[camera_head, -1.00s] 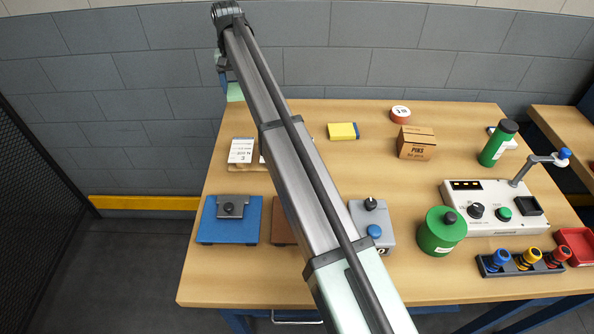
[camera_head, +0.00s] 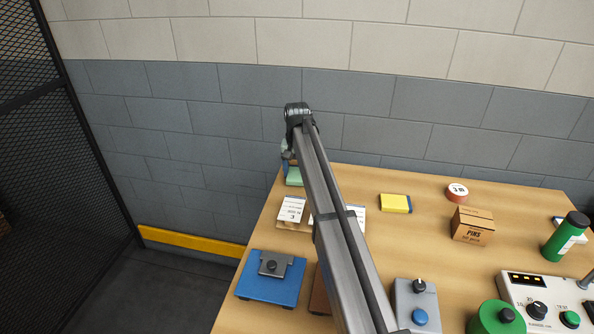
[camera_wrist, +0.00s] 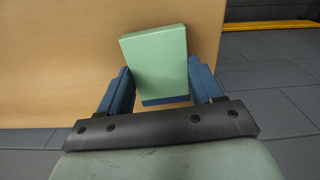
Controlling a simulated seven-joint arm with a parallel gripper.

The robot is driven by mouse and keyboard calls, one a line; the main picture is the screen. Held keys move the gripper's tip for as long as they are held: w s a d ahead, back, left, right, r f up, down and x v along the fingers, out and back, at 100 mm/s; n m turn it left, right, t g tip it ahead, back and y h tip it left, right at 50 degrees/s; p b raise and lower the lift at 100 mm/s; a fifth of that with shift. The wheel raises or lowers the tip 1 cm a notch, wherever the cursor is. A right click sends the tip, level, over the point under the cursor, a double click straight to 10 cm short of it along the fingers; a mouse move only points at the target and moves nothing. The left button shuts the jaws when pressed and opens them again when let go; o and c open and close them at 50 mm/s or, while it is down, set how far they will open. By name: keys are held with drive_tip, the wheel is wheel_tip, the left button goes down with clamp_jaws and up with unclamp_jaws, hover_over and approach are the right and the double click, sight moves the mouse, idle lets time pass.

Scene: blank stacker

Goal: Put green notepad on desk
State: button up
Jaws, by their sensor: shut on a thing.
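The green notepad (camera_wrist: 155,60) is pale green with a dark blue strip along its near edge. In the wrist view it sits between the two blue fingers of my gripper (camera_wrist: 160,72), which is shut on it. It is slightly tilted in the jaws. In the head view the notepad (camera_head: 294,176) shows at the back left corner of the wooden desk (camera_head: 350,180), partly hidden by my arm. In the wrist view the desk surface lies behind it. I cannot tell whether the notepad touches the desk.
White calendar cards (camera_head: 291,210) stand just in front of the notepad. The wall is close behind.

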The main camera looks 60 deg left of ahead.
sight(297, 173)
drive_tip(key=shift+f, duration=0.15)
drive_tip(key=o, duration=1.1)
wheel_tip(297, 173, up, 12)
drive_tip(key=shift+r, duration=0.15)
drive_tip(key=shift+o, duration=0.7)
